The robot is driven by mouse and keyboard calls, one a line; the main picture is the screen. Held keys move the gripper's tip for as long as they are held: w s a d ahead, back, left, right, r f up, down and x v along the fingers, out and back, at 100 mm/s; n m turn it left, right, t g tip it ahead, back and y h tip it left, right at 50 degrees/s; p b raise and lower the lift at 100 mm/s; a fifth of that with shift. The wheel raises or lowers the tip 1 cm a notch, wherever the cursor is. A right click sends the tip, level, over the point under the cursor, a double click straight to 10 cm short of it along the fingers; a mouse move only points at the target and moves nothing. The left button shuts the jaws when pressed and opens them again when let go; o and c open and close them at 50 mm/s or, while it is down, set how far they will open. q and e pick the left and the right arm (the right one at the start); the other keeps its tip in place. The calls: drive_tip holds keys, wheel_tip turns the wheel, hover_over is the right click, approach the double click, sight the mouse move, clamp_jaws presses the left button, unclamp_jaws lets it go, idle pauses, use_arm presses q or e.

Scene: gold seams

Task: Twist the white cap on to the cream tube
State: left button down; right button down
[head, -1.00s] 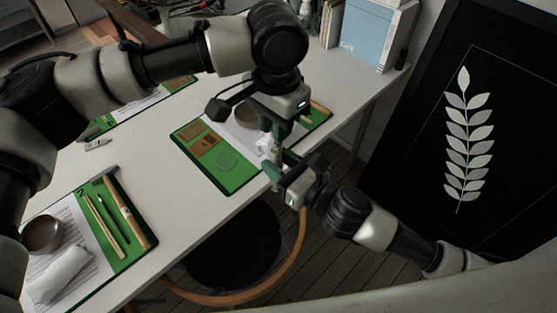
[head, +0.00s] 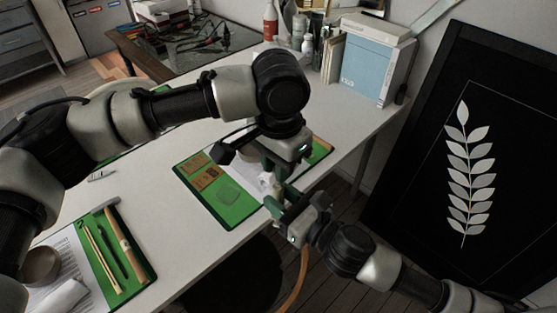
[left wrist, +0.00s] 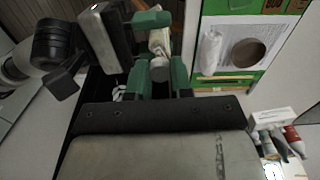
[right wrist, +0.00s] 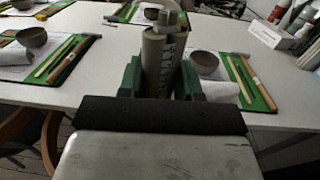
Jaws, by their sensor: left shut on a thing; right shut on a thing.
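The cream tube (left wrist: 157,42) is held by my right gripper (right wrist: 160,88), whose green fingers are shut on its lower part. In the right wrist view the tube (right wrist: 160,60) stands upright and looks greyish in shade. My left gripper (left wrist: 159,80) is shut on the white cap (left wrist: 159,70), which sits between its green fingertips at the tube's near end. I cannot tell whether the cap is threaded on or only touching. In the head view, my left gripper (head: 276,170) is just above my right gripper (head: 279,204); the tube and cap are not clear there.
Green mats (head: 232,205) with paper, bowls and tools lie on the white table (head: 165,215). A dark panel with a leaf design (head: 468,180) leans at right. A chair (head: 240,280) is below the table edge.

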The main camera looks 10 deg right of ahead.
use_arm(q)
drive_tip(key=shift+f, duration=0.5)
drive_tip(key=shift+f, duration=0.6)
idle(0.3)
drive_tip(key=m, duration=0.4)
drive_tip(key=shift+m, duration=0.3)
drive_tip(key=m, duration=1.3)
drive_tip(key=shift+w, duration=0.1)
drive_tip(key=c, duration=1)
unclamp_jaws()
